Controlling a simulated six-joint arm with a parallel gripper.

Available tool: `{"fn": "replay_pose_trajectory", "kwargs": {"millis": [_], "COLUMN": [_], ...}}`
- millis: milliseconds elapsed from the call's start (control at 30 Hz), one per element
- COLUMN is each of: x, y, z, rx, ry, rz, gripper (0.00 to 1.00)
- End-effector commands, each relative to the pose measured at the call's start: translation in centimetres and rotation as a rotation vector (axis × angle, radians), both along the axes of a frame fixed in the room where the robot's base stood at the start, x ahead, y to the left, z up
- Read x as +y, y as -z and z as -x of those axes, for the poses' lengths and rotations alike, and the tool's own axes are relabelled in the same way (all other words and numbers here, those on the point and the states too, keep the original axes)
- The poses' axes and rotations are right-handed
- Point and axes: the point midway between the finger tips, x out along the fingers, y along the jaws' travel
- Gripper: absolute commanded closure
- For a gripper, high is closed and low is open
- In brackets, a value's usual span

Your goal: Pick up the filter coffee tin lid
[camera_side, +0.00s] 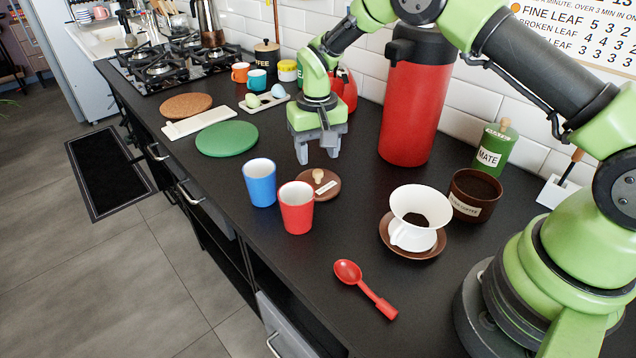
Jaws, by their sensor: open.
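The filter coffee tin lid (331,177) is a round brown disc with a pale wooden knob and a small white label. It lies flat on the black counter, knob up, its left edge partly hidden behind the red cup. My gripper (318,157) points down, open and empty, with its fingertips above and slightly behind the lid's knob. It appears apart from the lid. The brown tin (466,205) with a coffee label stands open at the right, dark grounds inside.
A red cup (296,212) and a blue cup (260,187) stand close in front of the lid. A white dripper (415,216) on a brown saucer, a red spoon (364,288) and a tall red flask (407,110) are nearby. A green disc (227,139) lies left.

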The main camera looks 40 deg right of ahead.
Motion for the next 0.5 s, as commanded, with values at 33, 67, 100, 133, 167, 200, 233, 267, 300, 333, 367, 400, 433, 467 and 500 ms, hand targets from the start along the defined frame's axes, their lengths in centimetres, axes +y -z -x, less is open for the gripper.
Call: {"fn": "replay_pose_trajectory", "kwargs": {"millis": [33, 67, 100, 133, 167, 200, 233, 267, 300, 333, 367, 400, 433, 467, 500], "x": [0.0, 0.0, 0.0, -0.1, -0.1, -0.1, -0.1, -0.2, -0.2, -0.2, -0.2, -0.2, -0.2, -0.2, -0.2], "y": [0.4, 0.6, 0.9, 1.2, 1.5, 2.2, 2.7, 3.2, 3.8, 4.3, 4.7, 5.1, 5.3, 5.5, 5.7], "z": [0.0, 0.0, 0.0, 0.0, 0.0, 0.1, 0.1, 0.1, 0.1, 0.1, 0.1, 0.1, 0.1, 0.1, 0.1], "rx": [0.000, 0.000, 0.001, 0.001, 0.001, 0.002, 0.002, 0.002, 0.003, 0.001, 0.002, 0.000, -0.001, -0.002, -0.003], "ry": [0.000, 0.000, 0.000, 0.000, -0.001, -0.001, -0.001, -0.001, 0.000, 0.000, 0.001, 0.001, 0.001, 0.001, 0.001], "rz": [0.000, 0.000, 0.000, 0.000, 0.001, 0.000, 0.000, 0.000, 0.000, 0.001, 0.000, 0.000, 0.000, 0.001, 0.001], "gripper": [0.48, 0.48, 0.48, 0.48, 0.48, 0.48, 0.48, 0.48, 0.48, 0.48, 0.48, 0.48, 0.48, 0.48, 0.48]}}
